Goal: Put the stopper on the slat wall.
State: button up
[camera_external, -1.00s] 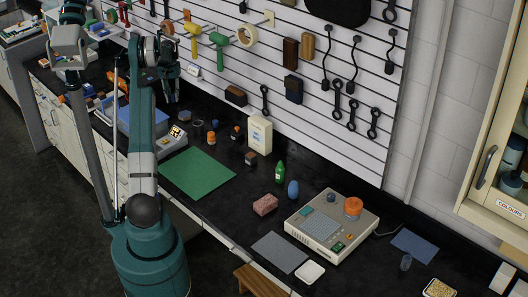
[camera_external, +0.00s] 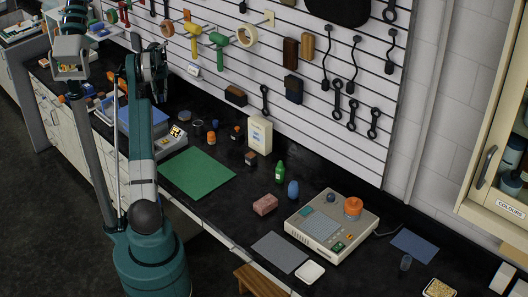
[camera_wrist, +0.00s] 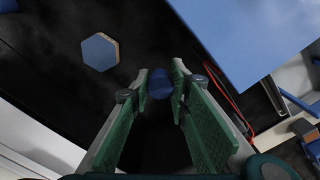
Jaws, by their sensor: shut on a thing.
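A blue, round-ended piece (camera_wrist: 159,84), seemingly the stopper, sits between the green fingertips of my gripper (camera_wrist: 160,88) in the wrist view. The fingers are shut on it, and their pads hide its sides. In the external view my gripper (camera_external: 158,88) is over the left part of the black bench, and the held piece cannot be made out there. The white slat wall (camera_external: 312,130) rises behind the bench, with hung tools and holders on it.
A large blue surface (camera_wrist: 245,35) lies close at the right of the wrist view, and a blue hexagonal piece (camera_wrist: 99,52) lies at its left. The green mat (camera_external: 196,172) is clear. A white carton (camera_external: 259,133) and a grey machine (camera_external: 322,235) stand further right.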

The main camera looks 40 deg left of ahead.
jog(key=shift+f, duration=3.15)
jog(key=shift+f, duration=1.85)
jog(key=shift+f, duration=0.25)
jog(key=o, duration=0.9)
jog(key=shift+r, duration=0.1)
jog(key=shift+c, duration=0.2)
jog(key=shift+r, duration=0.15)
notch_tip(320, 180, up, 12)
jog(key=shift+o, duration=0.6)
